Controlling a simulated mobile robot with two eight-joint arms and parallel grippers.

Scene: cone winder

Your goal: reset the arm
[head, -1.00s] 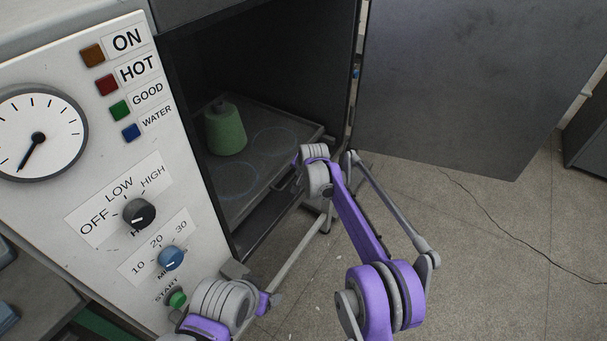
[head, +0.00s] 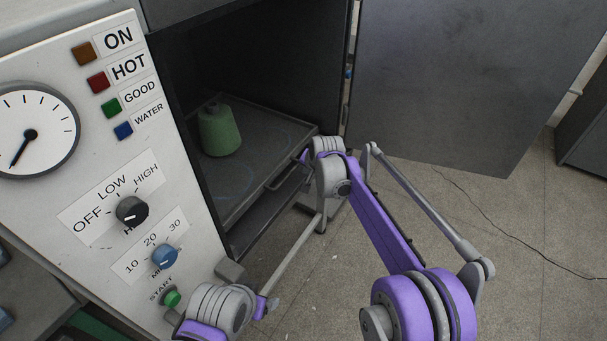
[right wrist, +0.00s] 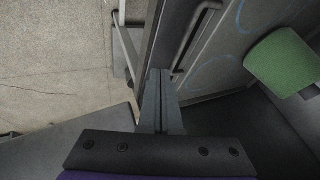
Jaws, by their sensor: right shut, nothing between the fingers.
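My right arm reaches up from the bottom right of the head view, its wrist in front of the tray's right edge. The fingers are mostly hidden there. In the right wrist view my right gripper (right wrist: 160,78) is shut and empty, close beside the front edge and handle bar of the tray. My left arm shows at the bottom of the head view, below the start button; its finger state is not clear. A green yarn cone (head: 219,131) stands upright on the dark tray (head: 252,180) inside the chamber; it also shows in the right wrist view (right wrist: 283,64).
The control panel (head: 75,165) with dial, knobs and green start button (head: 171,298) stands at the left. The chamber door (head: 455,85) is wide open at the right. A thin cable (head: 520,243) lies on the floor, which is otherwise open at the right.

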